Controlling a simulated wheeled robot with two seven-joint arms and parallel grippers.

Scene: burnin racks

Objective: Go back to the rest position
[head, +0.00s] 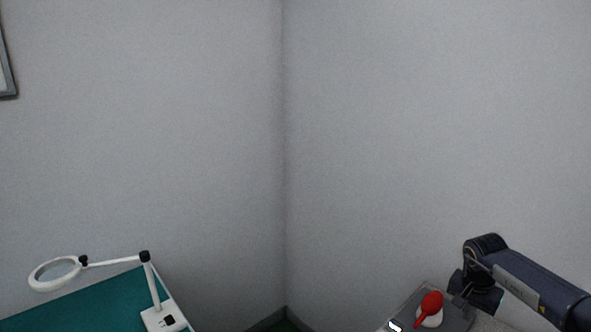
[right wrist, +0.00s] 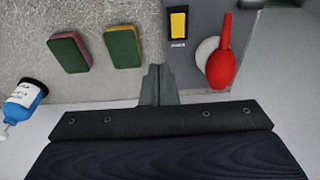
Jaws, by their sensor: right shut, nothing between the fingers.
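My right gripper (right wrist: 158,84) is shut and empty in the right wrist view. Its fingers point down toward a light grey worktop (right wrist: 100,18), at the left edge of a darker grey panel (right wrist: 188,75). In the head view my right arm comes in from the right edge, and its gripper end (head: 474,292) hangs over the bench at the lower right. My left gripper shows in neither view.
A red bulb (right wrist: 222,62) lies on a white round piece, near a yellow-faced item (right wrist: 178,22). Two green-topped sponge-like blocks (right wrist: 122,46) and a blue bottle (right wrist: 24,99) are left.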

